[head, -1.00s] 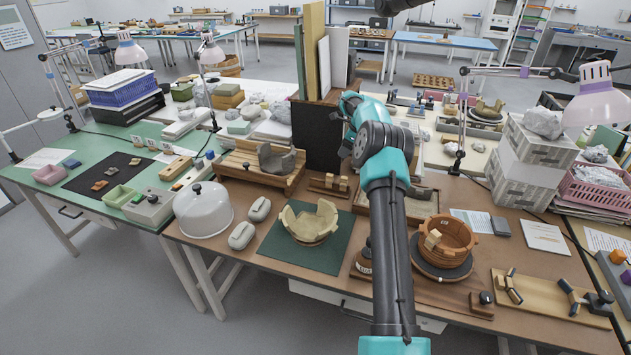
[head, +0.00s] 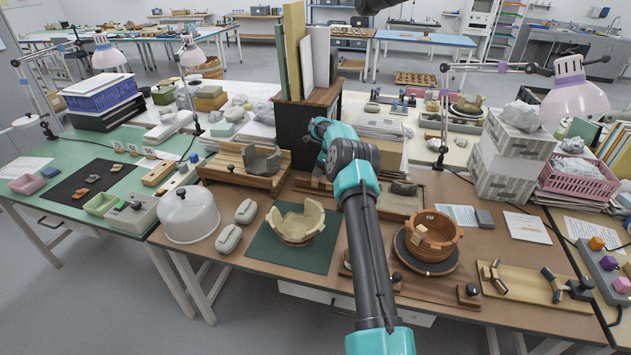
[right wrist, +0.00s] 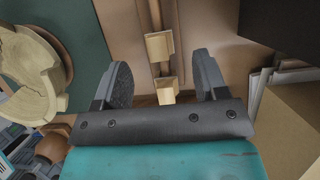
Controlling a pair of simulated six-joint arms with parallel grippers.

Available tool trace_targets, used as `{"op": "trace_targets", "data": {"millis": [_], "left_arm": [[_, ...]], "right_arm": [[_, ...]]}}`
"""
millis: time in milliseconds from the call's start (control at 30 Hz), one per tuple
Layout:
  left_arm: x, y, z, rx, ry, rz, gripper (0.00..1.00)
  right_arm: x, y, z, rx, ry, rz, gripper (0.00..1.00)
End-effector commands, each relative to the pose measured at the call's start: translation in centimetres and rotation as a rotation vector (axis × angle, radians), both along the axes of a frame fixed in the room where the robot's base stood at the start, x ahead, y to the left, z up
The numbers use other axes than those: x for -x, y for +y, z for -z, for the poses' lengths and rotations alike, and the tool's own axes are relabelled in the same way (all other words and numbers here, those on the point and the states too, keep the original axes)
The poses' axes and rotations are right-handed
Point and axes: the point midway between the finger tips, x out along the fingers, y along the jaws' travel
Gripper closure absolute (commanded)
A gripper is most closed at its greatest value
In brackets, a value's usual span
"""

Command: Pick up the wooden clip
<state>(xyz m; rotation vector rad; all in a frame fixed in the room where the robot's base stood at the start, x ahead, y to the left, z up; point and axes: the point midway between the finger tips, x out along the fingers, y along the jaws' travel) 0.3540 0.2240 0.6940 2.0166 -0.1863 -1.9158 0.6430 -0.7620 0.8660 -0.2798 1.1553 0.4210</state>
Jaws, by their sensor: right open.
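Two small pale wooden clips, a farther one (right wrist: 159,46) and a nearer one (right wrist: 167,91), sit on a narrow wooden rail in the right wrist view. My right gripper (right wrist: 163,76) is open and empty, its dark fingers on either side of the rail above the nearer clip. I cannot tell how high it is above it. In the head view my right arm hides most of the clip stand (head: 312,185), and its fingers do not show clearly. My left gripper is not in view.
A cream bowl of joined sherds (head: 297,222) stands on a green mat (head: 268,250) left of my right arm. An orange pot (head: 434,236) stands on a dark turntable to the right. A tall dark board holder (head: 293,130) rises behind.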

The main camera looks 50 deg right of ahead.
Motion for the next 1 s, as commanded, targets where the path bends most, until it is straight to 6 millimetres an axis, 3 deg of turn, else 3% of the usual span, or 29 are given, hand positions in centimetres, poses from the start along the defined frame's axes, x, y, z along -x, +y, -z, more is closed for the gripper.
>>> {"op": "trace_targets", "data": {"millis": [100,533,833,1000], "left_arm": [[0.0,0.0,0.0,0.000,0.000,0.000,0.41],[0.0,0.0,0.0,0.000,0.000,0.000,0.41],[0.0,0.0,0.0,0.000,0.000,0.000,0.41],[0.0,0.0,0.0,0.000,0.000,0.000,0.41]], "right_arm": [[-0.4,0.2,1.0,0.001,0.000,0.000,0.34],[-0.5,0.3,1.4,0.001,0.000,0.000,0.34],[-1.7,1.2,4.9,0.001,0.000,0.000,0.34],[-2.2,1.3,5.8,0.002,-0.003,0.002,0.34]]}}
